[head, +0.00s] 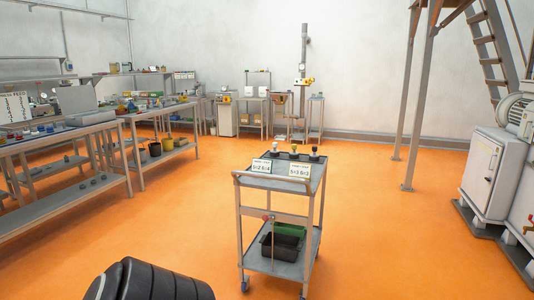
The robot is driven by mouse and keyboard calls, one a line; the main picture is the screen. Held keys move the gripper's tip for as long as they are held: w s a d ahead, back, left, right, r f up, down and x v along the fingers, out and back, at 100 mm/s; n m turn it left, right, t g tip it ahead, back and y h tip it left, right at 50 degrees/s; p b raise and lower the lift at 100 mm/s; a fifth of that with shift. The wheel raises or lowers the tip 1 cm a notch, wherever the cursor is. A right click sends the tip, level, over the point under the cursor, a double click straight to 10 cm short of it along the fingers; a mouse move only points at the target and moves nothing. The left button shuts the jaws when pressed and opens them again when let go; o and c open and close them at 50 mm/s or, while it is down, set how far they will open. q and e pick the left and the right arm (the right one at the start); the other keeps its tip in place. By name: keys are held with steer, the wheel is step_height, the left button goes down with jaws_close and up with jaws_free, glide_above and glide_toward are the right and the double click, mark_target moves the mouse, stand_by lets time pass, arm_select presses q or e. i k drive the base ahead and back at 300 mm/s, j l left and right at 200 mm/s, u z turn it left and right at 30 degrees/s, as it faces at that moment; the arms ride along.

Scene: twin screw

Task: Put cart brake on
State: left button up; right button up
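The cart (240,203) stands on the orange floor, a little right of the picture's middle. It is a grey metal trolley with an upper and a lower shelf, and blue casters show at its lower front. A thin upright rod (269,242) with a small red part at its top stands at the cart's near side; I cannot tell whether this is the brake or how it is set. Neither of my grippers is in view. A dark ribbed rounded shape at the bottom left edge may be part of my arm.
The cart carries label cards (300,170), several small knobbed items (293,150) and dark and green bins (280,246). Workbenches (62,160) line the left. Grey cabinets (487,172) and a steel stair frame (412,100) stand right. The floor around the cart is clear.

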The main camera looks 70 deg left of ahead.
mark_target(265, 218)
steer(key=u, duration=2.1)
